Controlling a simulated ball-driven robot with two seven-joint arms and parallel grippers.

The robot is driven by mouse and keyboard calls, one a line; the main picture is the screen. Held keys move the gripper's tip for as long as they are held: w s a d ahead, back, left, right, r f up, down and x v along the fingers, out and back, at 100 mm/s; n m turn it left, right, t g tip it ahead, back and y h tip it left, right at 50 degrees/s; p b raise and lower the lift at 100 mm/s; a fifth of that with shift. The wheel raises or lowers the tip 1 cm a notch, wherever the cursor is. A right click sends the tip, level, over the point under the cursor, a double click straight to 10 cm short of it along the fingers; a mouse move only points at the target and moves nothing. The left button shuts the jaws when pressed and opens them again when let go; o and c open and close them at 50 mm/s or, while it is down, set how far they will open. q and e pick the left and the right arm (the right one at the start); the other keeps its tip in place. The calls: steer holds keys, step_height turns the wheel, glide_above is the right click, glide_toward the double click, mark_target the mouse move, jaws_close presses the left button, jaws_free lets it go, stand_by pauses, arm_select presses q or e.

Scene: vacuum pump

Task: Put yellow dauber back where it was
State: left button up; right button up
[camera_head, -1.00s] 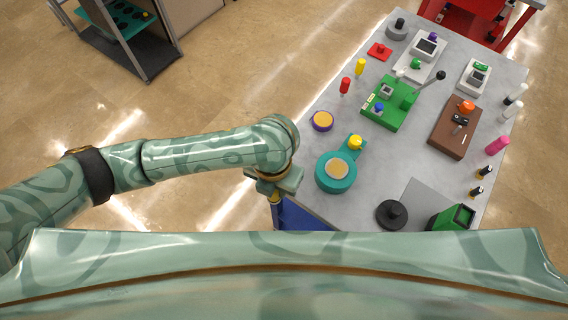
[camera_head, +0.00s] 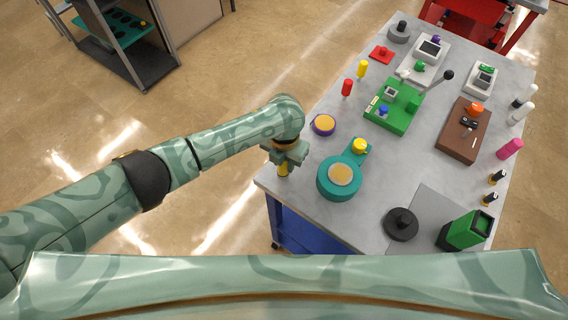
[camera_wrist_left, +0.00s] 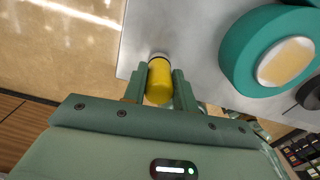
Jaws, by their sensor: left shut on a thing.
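My left gripper (camera_head: 284,168) is shut on the yellow dauber (camera_head: 283,171) at the left corner of the grey table top (camera_head: 310,178). In the left wrist view, the dauber (camera_wrist_left: 159,84) sits between the two fingers (camera_wrist_left: 160,90), its narrow end pointing away over the table near the edge. I cannot tell whether it touches the table. Another yellow dauber-like piece (camera_head: 362,69) stands farther back beside a red one (camera_head: 347,88). My right gripper is not in view.
A teal round device (camera_head: 338,182) with a yellow knob (camera_head: 359,146) stands right of the gripper. A green device (camera_head: 395,108), a brown block (camera_head: 463,135) and a black disc (camera_head: 401,225) stand farther right.

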arm_select(q)
steer(key=shift+f, duration=0.4)
steer(key=shift+f, duration=0.15)
steer(key=o, duration=1)
steer(key=shift+c, duration=0.2)
steer(key=shift+r, duration=0.45)
step_height(320, 180, up, 10)
steer(key=p, duration=0.3)
steer(key=shift+r+p, duration=0.15)
steer(key=shift+p, duration=0.2)
steer(key=shift+r, duration=0.55)
